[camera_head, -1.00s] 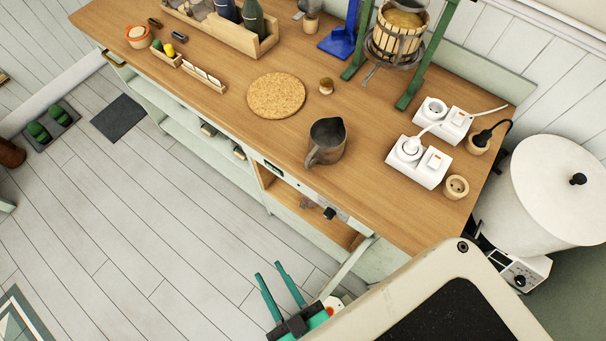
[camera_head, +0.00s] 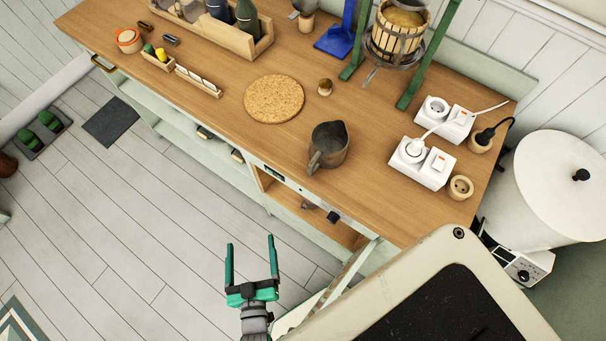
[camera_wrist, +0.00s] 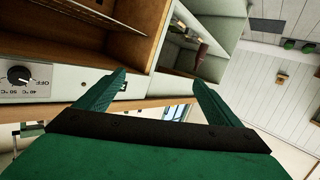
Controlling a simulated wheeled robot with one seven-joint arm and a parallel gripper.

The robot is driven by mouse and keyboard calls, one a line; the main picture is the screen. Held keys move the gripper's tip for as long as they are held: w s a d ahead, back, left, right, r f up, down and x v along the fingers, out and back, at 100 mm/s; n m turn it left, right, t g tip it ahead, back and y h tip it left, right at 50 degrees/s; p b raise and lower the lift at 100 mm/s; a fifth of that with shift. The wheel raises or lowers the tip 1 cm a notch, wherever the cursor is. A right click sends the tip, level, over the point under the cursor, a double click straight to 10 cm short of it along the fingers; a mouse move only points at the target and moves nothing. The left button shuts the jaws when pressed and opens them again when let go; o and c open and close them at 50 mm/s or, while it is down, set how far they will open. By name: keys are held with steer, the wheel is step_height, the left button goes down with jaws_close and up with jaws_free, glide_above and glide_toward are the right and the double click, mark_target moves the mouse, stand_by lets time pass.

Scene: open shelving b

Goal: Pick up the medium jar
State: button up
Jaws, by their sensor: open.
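I cannot tell for sure which thing is the medium jar. A round orange and white pot (camera_head: 129,40) stands at the worktop's far left. My gripper (camera_head: 250,240) is open and empty over the floor, in front of the worktop and below its top. In the wrist view my open gripper (camera_wrist: 160,76) faces the shelving under the worktop, with nothing between its fingers.
A dark metal pitcher (camera_head: 329,146) stands near the worktop's front edge. A cork mat (camera_head: 273,99), white socket blocks (camera_head: 423,163), a wooden bottle crate (camera_head: 256,47) and a press with green posts (camera_head: 397,40) share the top. In the wrist view, an open compartment (camera_wrist: 130,55) and dial panel (camera_wrist: 28,82) show.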

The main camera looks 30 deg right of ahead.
steer(key=w+d+f+m+g+h, duration=0.2)
steer(key=w+d+f+m+g, duration=0.1)
steer(key=d+f, duration=0.3)
steer(key=w+d+f+m+g+h, duration=0.2)
steer(key=d+f, duration=0.4)
steer(key=d, duration=0.3)
steer(key=w+d+f+m+g+h, duration=0.2)
steer(key=w+d+f+m+g, duration=0.1)
steer(key=d+f+m, duration=0.2)
steer(key=shift+w+d+f+m+g, duration=0.2)
steer(key=shift+d+f, duration=0.3)
steer(key=shift+d, duration=0.35)
steer(key=shift+w+d+f+m+g, duration=0.1)
steer(key=shift+w+d+f+g, duration=0.1)
steer(key=shift+d+f, duration=0.45)
steer(key=x, duration=0.5)
steer(key=shift+d, duration=0.55)
steer(key=shift+x, duration=2.65)
steer(key=shift+f, duration=0.2)
steer(key=c, duration=1.6)
steer(key=shift+r, duration=0.15)
steer(key=shift+c, duration=0.2)
